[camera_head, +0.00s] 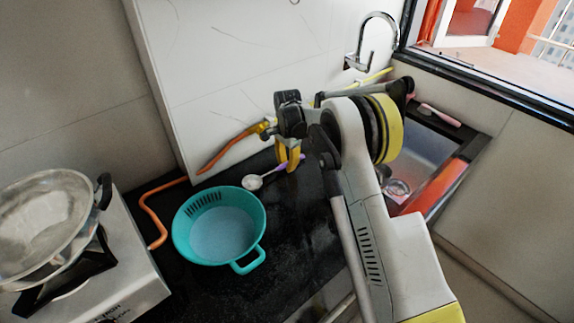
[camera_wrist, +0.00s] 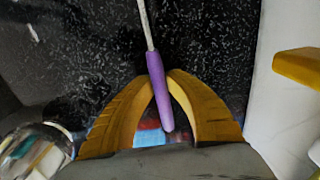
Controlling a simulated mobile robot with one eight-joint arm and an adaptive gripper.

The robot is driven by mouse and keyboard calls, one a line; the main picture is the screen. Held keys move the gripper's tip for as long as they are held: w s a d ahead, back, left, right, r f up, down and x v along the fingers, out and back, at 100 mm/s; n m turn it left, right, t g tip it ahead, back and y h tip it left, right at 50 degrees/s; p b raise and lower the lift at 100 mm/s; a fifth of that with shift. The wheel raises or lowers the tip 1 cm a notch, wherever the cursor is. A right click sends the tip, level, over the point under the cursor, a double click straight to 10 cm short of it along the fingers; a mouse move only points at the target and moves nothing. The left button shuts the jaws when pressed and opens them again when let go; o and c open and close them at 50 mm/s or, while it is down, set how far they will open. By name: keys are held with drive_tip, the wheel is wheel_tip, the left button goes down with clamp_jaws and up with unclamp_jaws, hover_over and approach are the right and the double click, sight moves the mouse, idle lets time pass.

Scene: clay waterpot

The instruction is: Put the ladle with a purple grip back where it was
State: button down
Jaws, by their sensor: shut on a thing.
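The ladle has a white bowl (camera_head: 252,182) and a purple grip (camera_head: 292,163). It is in the middle of the head view, over the black counter (camera_head: 300,240) near the white wall panel. My gripper (camera_head: 291,164) has its yellow fingers shut on the purple grip. In the wrist view, the fingertips of my gripper (camera_wrist: 159,76) close around the purple grip (camera_wrist: 157,88), and the thin pale shaft (camera_wrist: 145,25) runs up out of the frame. The bowl is outside the wrist view. I cannot tell whether the ladle touches the counter.
A teal colander (camera_head: 220,227) stands in front of the ladle's bowl. A pan (camera_head: 45,220) sits on the stove at the left, beside an orange hose (camera_head: 150,205). An orange-handled utensil (camera_head: 225,150) is near the wall. The sink (camera_head: 430,150) and faucet (camera_head: 378,35) are right.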

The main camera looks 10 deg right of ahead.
drive_tip(key=c, duration=1.3)
unclamp_jaws()
drive_tip(key=shift+c, duration=0.2)
drive_tip(key=s+d+r+n+t+p, duration=0.15)
drive_tip(key=s+r, duration=0.25)
drive_tip(key=r, duration=0.9)
drive_tip(key=s+d+r+n+p, duration=0.1)
drive_tip(key=s+d+r+p, duration=0.2)
drive_tip(key=r, duration=0.9)
drive_tip(key=s+d+r+n+t, duration=0.25)
drive_tip(key=s+r, duration=0.45)
drive_tip(key=s, duration=0.4)
drive_tip(key=s+d+f+n+t, duration=0.1)
drive_tip(key=s+f+n, duration=0.1)
drive_tip(key=s, duration=0.8)
drive_tip(key=s+d+f+n+t, duration=0.2)
drive_tip(key=s+n, duration=0.2)
drive_tip(key=s, duration=0.6)
drive_tip(key=shift+s+d, duration=0.3)
drive_tip(key=shift+s, duration=0.1)
